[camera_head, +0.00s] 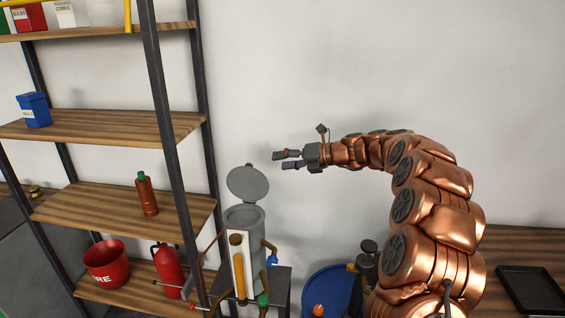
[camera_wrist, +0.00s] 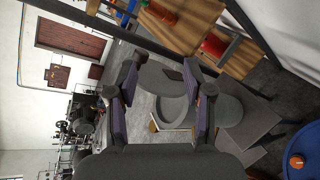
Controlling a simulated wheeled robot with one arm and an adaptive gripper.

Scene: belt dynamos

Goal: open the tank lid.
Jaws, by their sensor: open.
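The grey tank (camera_head: 244,219) stands on a dark stand beside the shelf. Its round grey lid (camera_head: 247,184) is swung up and stands tilted at the back of the rim, so the tank mouth is uncovered. In the wrist view the tank (camera_wrist: 228,110) and its round opening (camera_wrist: 172,110) show beyond the fingers, with the lid (camera_wrist: 155,80) beside the opening. My gripper (camera_head: 280,160) is open and empty, above and to the right of the lid, apart from it. Its two fingers (camera_wrist: 160,75) show spread in the wrist view.
A shelf (camera_head: 120,208) at the left holds a red bottle (camera_head: 147,195), a red fire bucket (camera_head: 106,264) and a red extinguisher (camera_head: 168,270). A gauge with a yellow tube (camera_head: 238,268) fronts the tank. A blue drum (camera_head: 328,290) stands to its right. The wall area above is free.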

